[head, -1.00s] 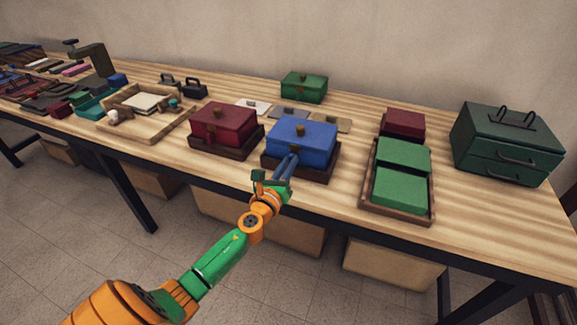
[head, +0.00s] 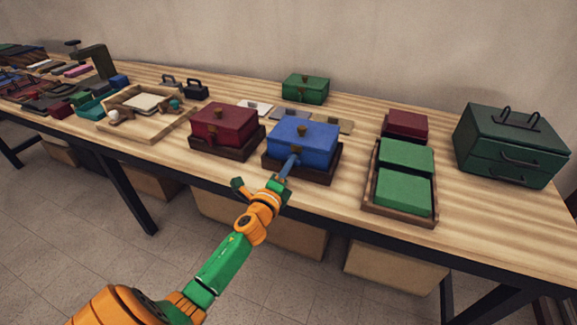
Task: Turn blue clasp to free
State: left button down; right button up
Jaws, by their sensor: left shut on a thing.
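The blue velvet box (head: 312,138) sits on a dark wooden base at the front middle of the table, its lid down, with a brass knob on top. A small brass clasp (head: 296,151) is on its front face, mostly hidden by my fingers. My left gripper (head: 291,163) reaches up from the front edge and is shut on the clasp. Its fingers now show nearly edge-on, one behind the other. Whether the clasp has turned is too small to tell. My right gripper is not in view.
A red box (head: 223,124) on a similar base stands close on the left. A wooden tray with green blocks (head: 403,191) lies to the right, with a dark green drawer case (head: 510,140) beyond. A green box (head: 305,88) is behind. Bare table lies between blue box and tray.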

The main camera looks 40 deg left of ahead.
pick_arm(q)
jog(key=n, duration=0.3)
jog(key=shift+f+n, duration=0.1)
jog(key=shift+n, duration=0.2)
dwell(0.4)
jog(key=c, duration=0.8)
grip_release()
jog(key=shift+c, duration=0.2)
jog(key=v, duration=0.7)
